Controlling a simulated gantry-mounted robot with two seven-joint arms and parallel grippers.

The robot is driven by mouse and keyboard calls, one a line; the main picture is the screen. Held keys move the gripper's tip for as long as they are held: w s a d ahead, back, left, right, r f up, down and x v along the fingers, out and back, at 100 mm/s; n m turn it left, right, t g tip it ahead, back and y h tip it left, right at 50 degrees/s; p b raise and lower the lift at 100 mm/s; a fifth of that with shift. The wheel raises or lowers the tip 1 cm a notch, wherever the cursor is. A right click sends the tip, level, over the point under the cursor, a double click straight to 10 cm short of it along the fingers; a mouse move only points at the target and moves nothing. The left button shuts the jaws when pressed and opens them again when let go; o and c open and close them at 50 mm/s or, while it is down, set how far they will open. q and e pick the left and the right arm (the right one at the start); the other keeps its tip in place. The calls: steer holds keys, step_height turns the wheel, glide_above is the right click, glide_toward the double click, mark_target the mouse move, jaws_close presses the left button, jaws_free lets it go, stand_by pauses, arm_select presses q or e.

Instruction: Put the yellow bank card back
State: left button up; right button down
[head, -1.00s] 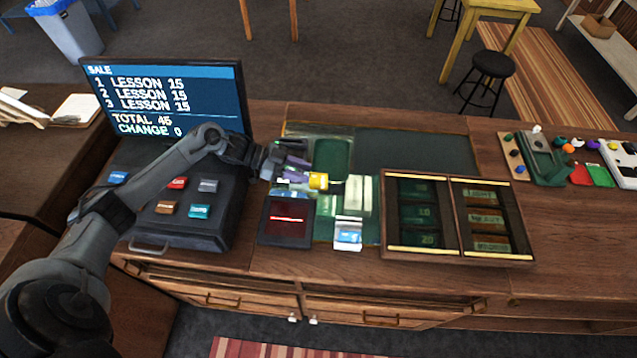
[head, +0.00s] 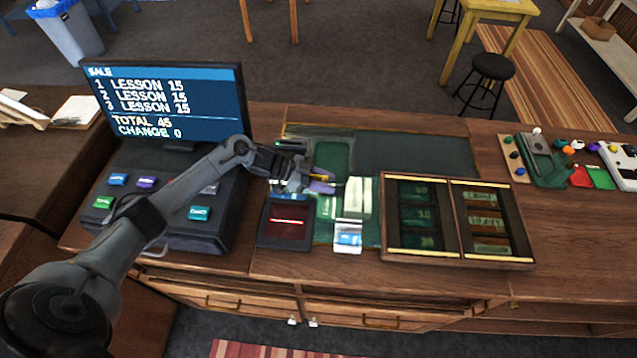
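My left gripper (head: 322,182) reaches in from the left over the green counter mat (head: 415,151). A thin strip of the yellow bank card (head: 319,177) shows at its purple-tinted fingers, which hide most of the card. I cannot tell whether the fingers are shut on it or only around it. My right gripper is not in view.
The register with its sale screen (head: 165,100) stands at left. A white card holder with a blue card (head: 348,238) and a pale stack (head: 357,197) are close by. A wooden cash tray (head: 457,258) lies to the right.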

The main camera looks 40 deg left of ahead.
arm_select(q)
jaws_close()
steer(key=shift+r, duration=0.1)
stand_by(0.3)
